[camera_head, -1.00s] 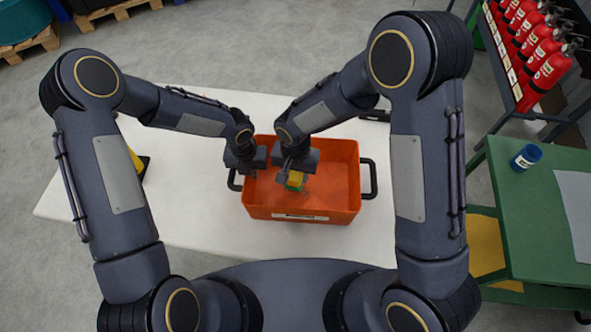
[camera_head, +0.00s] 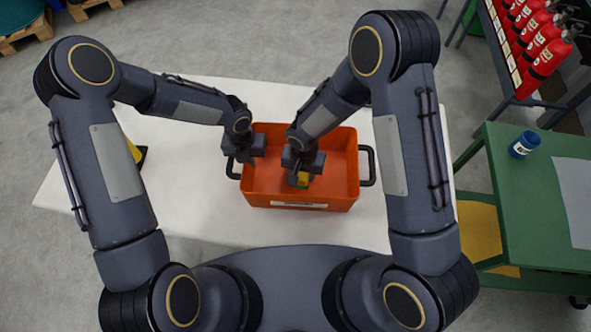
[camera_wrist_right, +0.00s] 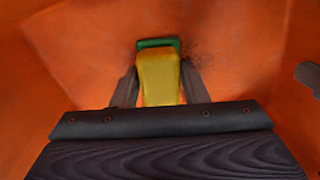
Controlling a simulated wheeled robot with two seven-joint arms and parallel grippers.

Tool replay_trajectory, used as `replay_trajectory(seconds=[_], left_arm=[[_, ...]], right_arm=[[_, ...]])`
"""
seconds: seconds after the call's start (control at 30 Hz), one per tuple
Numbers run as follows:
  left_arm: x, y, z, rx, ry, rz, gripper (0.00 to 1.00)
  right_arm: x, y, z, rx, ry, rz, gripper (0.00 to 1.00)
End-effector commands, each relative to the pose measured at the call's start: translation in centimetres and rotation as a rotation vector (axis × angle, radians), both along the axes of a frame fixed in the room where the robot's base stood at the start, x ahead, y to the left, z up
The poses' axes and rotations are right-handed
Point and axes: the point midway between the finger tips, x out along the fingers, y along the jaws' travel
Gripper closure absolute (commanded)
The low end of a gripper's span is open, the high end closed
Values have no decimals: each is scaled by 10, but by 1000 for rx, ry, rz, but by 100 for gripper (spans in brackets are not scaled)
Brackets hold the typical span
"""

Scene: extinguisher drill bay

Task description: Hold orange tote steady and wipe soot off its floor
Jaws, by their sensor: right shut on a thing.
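The orange tote (camera_head: 342,200) stands on the white table, open side up, with dark handles at its left and right ends. My right gripper (camera_wrist_right: 158,88) reaches down into the tote and is shut on a yellow sponge with a green face (camera_wrist_right: 158,75). The sponge also shows in the head view (camera_head: 303,181), low in the tote near its front wall. Faint dark soot specks (camera_wrist_right: 197,50) lie on the orange surface beside the sponge. My left gripper (camera_head: 243,160) is at the tote's left end by the handle (camera_head: 232,171); its fingertips are too unclear to read.
The white table (camera_head: 180,200) has free room left and right of the tote. A yellow and black object (camera_head: 135,152) is at its left. A green bench (camera_head: 535,220) with a blue jar (camera_head: 524,144) stands to the right, below a rack of red extinguishers (camera_head: 545,50).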

Motion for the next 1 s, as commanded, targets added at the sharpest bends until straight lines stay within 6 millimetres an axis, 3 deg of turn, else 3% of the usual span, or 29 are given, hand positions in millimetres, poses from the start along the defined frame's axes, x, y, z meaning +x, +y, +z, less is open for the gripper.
replay_trajectory(seconds=[0.17, 0.6, 0.77, 1.0], left_arm=[[0, 0, 1, -1, -2, 0, 100], [0, 0, 1, -1, -2, 0, 100], [0, 0, 1, -1, -2, 0, 100], [0, -1, 1, -1, -2, 0, 100]], right_arm=[[-2, -17, 0, 1, 2, -2, 82], [3, 26, 0, 1, 1, 2, 82], [18, 23, -1, 1, 1, -3, 82], [13, -1, 0, 0, 2, -3, 82]])
